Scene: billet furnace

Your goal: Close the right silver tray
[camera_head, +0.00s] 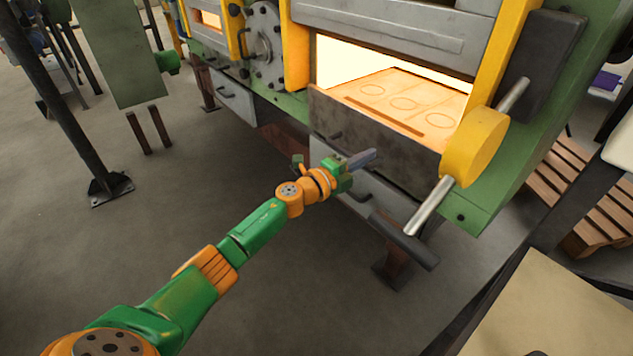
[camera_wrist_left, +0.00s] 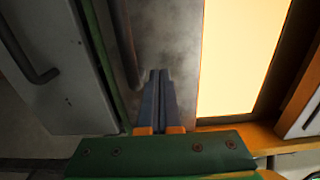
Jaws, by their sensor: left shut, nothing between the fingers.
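The right silver tray appears to be the grey metal drawer below the furnace's right opening; its front (camera_head: 376,194) is partly hidden behind my gripper. It also shows at the left of the wrist view (camera_wrist_left: 65,75), with a dark bar handle. I cannot tell how far it stands out. My left gripper (camera_head: 364,158) is shut and empty, its blue-grey fingers in front of the furnace near the drawer's upper edge. In the left wrist view the fingertips (camera_wrist_left: 160,74) point at a dull metal panel (camera_wrist_left: 167,35); contact is unclear. My right gripper is not in view.
The metal panel (camera_head: 395,157) fronts a glowing opening (camera_head: 385,90) above the drawer. A yellow wheel (camera_head: 475,147) with a dark-ended rod juts out at the right. Another grey drawer (camera_head: 234,103) sits further left. Open floor (camera_head: 200,190) lies left of my arm.

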